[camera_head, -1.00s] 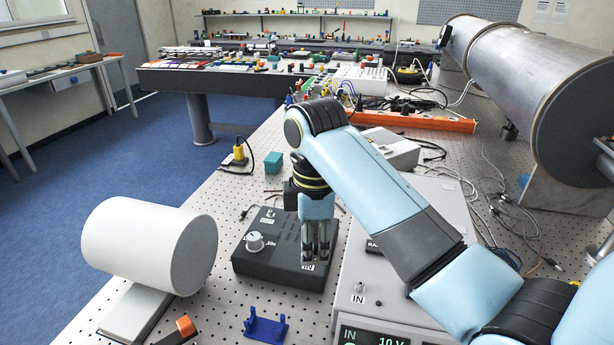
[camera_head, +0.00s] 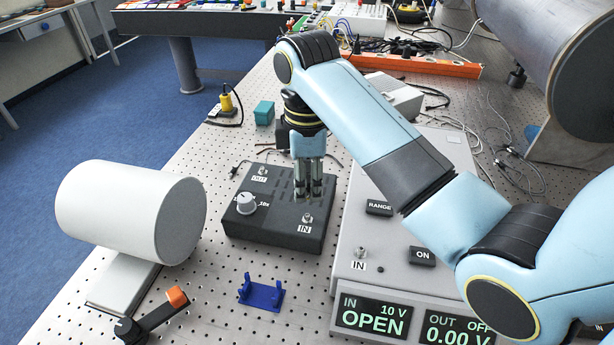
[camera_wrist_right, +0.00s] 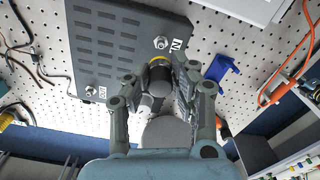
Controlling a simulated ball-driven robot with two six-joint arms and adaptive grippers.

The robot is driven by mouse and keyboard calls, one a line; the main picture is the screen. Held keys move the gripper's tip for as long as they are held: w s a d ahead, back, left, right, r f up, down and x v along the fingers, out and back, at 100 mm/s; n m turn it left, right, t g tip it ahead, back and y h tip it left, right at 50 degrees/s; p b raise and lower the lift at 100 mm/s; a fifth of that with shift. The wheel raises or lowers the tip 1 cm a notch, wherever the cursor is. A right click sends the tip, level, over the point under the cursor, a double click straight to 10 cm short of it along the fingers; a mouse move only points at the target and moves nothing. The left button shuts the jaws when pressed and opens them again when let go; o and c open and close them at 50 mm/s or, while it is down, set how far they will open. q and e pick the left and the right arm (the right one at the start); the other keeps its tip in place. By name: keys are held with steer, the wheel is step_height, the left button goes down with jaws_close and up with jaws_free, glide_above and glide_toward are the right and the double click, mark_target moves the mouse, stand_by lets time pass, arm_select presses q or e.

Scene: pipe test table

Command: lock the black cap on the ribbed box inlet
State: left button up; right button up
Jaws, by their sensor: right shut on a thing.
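The ribbed box (camera_head: 282,236) is a black box with slotted ribs, a pale knob (camera_head: 246,203) and OUT and IN connectors. Its IN inlet (camera_head: 307,218) is a bare silver connector, also visible in the wrist view (camera_wrist_right: 160,42). My right gripper (camera_head: 309,197) points down above the box, just behind the inlet in the head view. In the wrist view its fingers are shut on a dark round piece with a yellow ring, which looks like the black cap (camera_wrist_right: 158,73). The cap is apart from the inlet; its lower end is hard to see. My left gripper is not in view.
A white cylinder (camera_head: 120,210) on a stand is left of the box. A blue bracket (camera_head: 262,294) and an orange-tipped black lever (camera_head: 155,316) are in front. A grey meter (camera_head: 400,262) reading OPEN stands right. Perforated tabletop between them is clear.

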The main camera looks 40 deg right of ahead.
mark_target(307, 216)
steer(key=shift+f+b, duration=0.65)
steer(key=shift+f, duration=1.4)
steer(key=shift+p, duration=0.65)
steer(key=shift+p, duration=0.3)
steer(key=shift+f+b, duration=0.6)
steer(key=shift+f, duration=0.8)
steer(key=shift+s+r+m+p, duration=0.1)
steer(key=shift+r+m+p, duration=0.1)
steer(key=shift+m+p, duration=0.45)
steer(key=m, duration=0.4)
steer(key=shift+f, duration=0.25)
